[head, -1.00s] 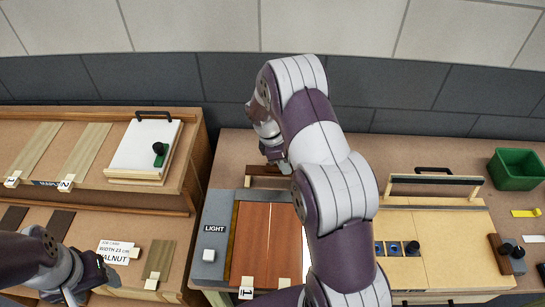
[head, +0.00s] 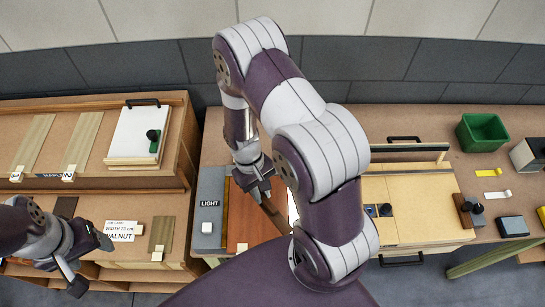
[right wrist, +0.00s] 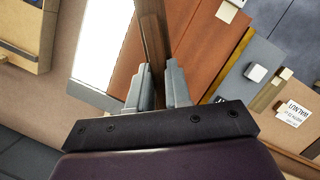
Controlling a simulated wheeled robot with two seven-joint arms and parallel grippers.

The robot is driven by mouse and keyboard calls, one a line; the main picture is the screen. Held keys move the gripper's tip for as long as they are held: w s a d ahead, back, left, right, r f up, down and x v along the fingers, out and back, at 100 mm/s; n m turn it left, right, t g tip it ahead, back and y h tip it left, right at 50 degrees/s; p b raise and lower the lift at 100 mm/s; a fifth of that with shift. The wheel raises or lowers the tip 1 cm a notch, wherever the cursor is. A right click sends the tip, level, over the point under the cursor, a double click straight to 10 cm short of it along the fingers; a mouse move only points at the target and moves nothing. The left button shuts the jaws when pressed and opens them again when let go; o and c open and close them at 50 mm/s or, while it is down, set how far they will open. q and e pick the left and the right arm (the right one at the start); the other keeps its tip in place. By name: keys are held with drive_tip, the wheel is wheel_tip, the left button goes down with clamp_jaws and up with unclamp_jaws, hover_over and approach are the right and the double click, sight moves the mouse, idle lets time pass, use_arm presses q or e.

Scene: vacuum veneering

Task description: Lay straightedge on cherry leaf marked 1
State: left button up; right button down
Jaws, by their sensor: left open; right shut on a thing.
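My right gripper (head: 258,188) is shut on a dark brown wooden straightedge (head: 272,212), held over the reddish cherry leaves (head: 240,215). In the right wrist view the straightedge (right wrist: 154,38) runs away from between the fingers (right wrist: 160,88), with cherry leaves (right wrist: 202,40) beside it. I cannot tell whether it touches them. The leaf's number 1 is not readable now; my right arm covers much of the leaves in the head view. My left gripper (head: 92,262) is open and empty at the lower left, near the walnut card (head: 120,231).
A grey light box (head: 209,205) with a white button stands left of the leaves. A bright white panel (right wrist: 103,38) shows beside the straightedge. A pale wooden press (head: 425,205), a green bin (head: 483,132) and small tools lie to the right. Veneer shelves (head: 60,180) are at left.

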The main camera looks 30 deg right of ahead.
drive_tip(key=m, duration=0.2)
drive_tip(key=s+a+m+y, duration=0.1)
drive_tip(key=m, duration=0.1)
drive_tip(key=shift+a+f, duration=0.1)
drive_tip(key=shift+f, duration=0.25)
drive_tip(key=m, duration=0.1)
drive_tip(key=m+y, duration=0.1)
drive_tip(key=m, duration=0.1)
drive_tip(key=shift+w+a+f, duration=0.1)
drive_tip(key=shift+w+a, duration=0.05)
drive_tip(key=shift+w, duration=0.05)
wheel_tip(320, 180, down, 6)
drive_tip(key=b, duration=0.4)
drive_tip(key=shift+r+b, duration=0.2)
drive_tip(key=shift+b, duration=0.15)
drive_tip(key=shift+f, duration=0.15)
drive_tip(key=c, duration=1)
unclamp_jaws()
